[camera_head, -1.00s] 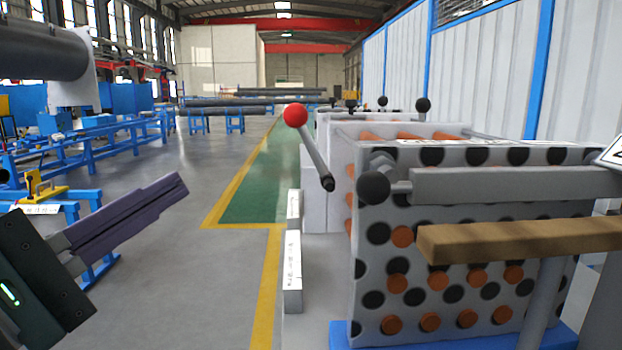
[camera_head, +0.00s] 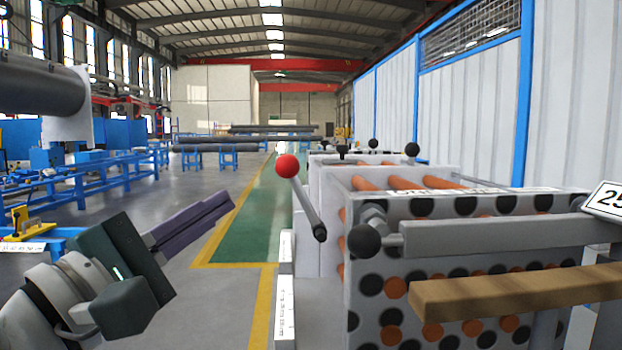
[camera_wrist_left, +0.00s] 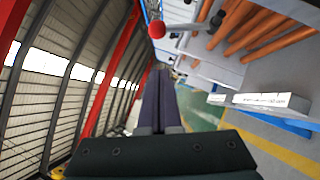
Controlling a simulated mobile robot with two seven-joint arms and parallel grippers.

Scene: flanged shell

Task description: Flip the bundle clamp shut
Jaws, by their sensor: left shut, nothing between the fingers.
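A lever with a red ball (camera_head: 287,166) slants down to a dark lower end beside the near perforated block (camera_head: 375,285). It leans up and to the left. The red ball also shows at the top of the left wrist view (camera_wrist_left: 156,29). A grey bar (camera_head: 490,236) with a black ball knob (camera_head: 364,241) lies across the block's near top edge. Which of these parts is the bundle clamp, I cannot tell for sure. My left gripper (camera_head: 228,204) is shut and empty, its purple-grey fingers left of the red ball and apart from it. My right gripper is out of view.
A wooden bar (camera_head: 515,293) crosses in front of the block. More blocks with black knobs stand behind. A number sign (camera_head: 608,201) is at the right edge. The green walkway (camera_head: 240,235) to the left is clear.

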